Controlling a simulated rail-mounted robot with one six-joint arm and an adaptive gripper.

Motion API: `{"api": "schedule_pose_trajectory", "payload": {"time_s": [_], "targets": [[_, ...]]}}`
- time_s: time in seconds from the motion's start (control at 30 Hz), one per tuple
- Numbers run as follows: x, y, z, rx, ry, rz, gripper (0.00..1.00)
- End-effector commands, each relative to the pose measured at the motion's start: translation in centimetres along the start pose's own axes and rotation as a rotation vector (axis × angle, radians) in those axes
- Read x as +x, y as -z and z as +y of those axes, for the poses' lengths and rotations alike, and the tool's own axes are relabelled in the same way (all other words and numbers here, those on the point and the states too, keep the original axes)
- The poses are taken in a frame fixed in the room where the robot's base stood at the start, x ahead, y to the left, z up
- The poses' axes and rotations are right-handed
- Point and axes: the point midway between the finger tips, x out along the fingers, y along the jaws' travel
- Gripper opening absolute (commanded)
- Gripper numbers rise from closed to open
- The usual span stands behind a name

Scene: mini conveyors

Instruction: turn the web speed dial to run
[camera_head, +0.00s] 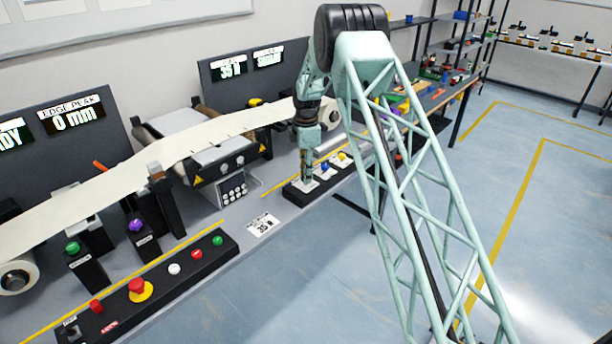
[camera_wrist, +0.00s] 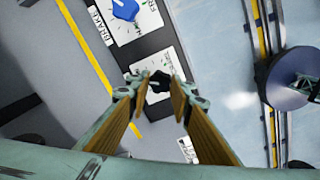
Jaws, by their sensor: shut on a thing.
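A black dial (camera_wrist: 159,82) stands on a white plate (camera_wrist: 150,62) in the wrist view. My gripper (camera_wrist: 158,90) is shut on this dial, one fingertip on each side of it. In the head view my gripper (camera_head: 307,176) points down at the left end of the black dial panel (camera_head: 300,194), hiding the dial there. No name or setting for the held dial can be read, and I cannot tell which way it points.
A blue dial (camera_head: 326,168) and a yellow dial (camera_head: 342,156) sit beside it on the same panel. The blue dial (camera_wrist: 125,8) has a "BRAKE" label near it. A white card (camera_head: 263,224) lies left of the panel. A button box (camera_head: 150,292) stands further left.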

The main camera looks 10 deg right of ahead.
Motion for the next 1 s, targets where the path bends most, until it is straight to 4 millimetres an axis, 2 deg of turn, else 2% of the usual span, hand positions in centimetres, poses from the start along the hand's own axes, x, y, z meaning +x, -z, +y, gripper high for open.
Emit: {"api": "schedule_pose_trajectory", "payload": {"time_s": [0.53, 0.57, 0.7, 1.0], "targets": [[0.0, 0.0, -0.01, -0.032, 0.0, 0.0, 0.1], [0.0, 0.0, -0.01, -0.032, 0.0, 0.0, 0.21], [0.0, 0.0, -0.01, -0.031, 0.0, 0.0, 0.34], [-0.02, 0.0, 0.0, -0.031, 0.0, 0.0, 0.34]]}}
